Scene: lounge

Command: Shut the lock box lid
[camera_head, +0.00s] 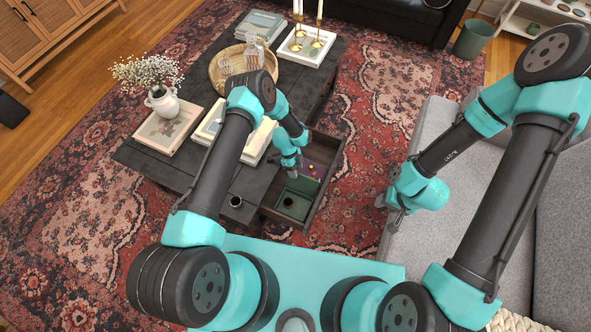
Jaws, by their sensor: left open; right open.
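The small green lock box (281,209) sits at the near end of an open drawer of the dark coffee table. Its lid (304,184) appears raised at the box's far side, and a dark round item shows inside the box. My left gripper (291,171) is above the drawer, right by the lid, pointing down. It is open, with its fingertips small and partly hidden; I cannot tell whether it touches the lid.
A dark cup (235,201) stands on the table's near edge. Books (166,129), a white flower vase (161,100), a woven tray (221,77) and candlesticks (318,42) occupy the table. The sofa (470,240) is at right.

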